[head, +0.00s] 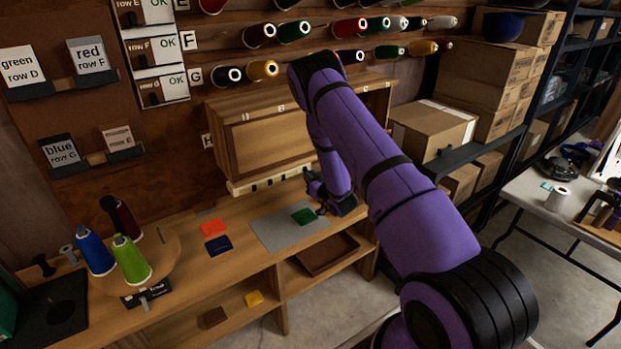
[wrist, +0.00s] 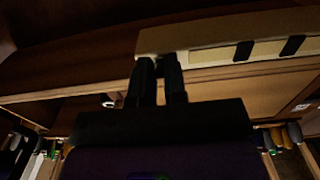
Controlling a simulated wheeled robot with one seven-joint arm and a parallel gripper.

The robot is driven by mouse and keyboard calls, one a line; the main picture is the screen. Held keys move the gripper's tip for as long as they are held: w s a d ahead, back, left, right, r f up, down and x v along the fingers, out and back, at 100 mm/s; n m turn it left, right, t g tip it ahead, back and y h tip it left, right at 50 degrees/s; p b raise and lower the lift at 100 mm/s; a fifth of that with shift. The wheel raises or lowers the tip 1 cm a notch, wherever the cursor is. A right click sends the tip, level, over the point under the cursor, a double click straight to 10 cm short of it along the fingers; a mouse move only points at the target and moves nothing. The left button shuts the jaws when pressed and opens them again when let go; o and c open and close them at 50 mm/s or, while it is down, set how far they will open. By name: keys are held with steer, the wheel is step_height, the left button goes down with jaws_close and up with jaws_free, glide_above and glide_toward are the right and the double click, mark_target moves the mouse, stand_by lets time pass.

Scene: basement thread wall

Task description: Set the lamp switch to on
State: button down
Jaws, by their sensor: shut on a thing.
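A cream strip with dark slots (head: 262,184) runs along the underside of the wooden cabinet; in the wrist view it shows at the upper right (wrist: 225,40). My gripper (head: 312,180) is at the right end of this strip in the head view. In the wrist view its two black fingers (wrist: 160,64) stand close together with a narrow gap, their tips against the strip's end. They are shut on a small part there, which looks like the lamp switch; the fingers hide it, and I cannot tell its position.
The wooden cabinet (head: 262,145) hangs just above my gripper. On the bench below lie a grey mat (head: 275,232) with a green piece (head: 303,216), and orange (head: 212,227) and navy (head: 218,245) pieces. Thread cones (head: 130,262) stand at the left. Cardboard boxes (head: 433,128) are at the right.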

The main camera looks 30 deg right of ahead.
steer(key=shift+w+r+g, duration=0.1)
steer(key=shift+r+g, duration=0.45)
steer(key=shift+g, duration=1.05)
steer(key=shift+w+r+g, duration=0.1)
steer(key=shift+r+g, duration=0.5)
steer(key=shift+g, duration=1)
steer(key=shift+r+g, duration=0.55)
steer(key=shift+g, duration=1.05)
steer(key=c, duration=1.2)
jaws_free()
steer(key=shift+o, duration=0.2)
steer(key=shift+r, duration=0.1)
steer(key=v, duration=1)
steer(key=shift+r, duration=0.4)
steer(key=shift+s+a, duration=0.1)
steer(key=shift+a, duration=0.05)
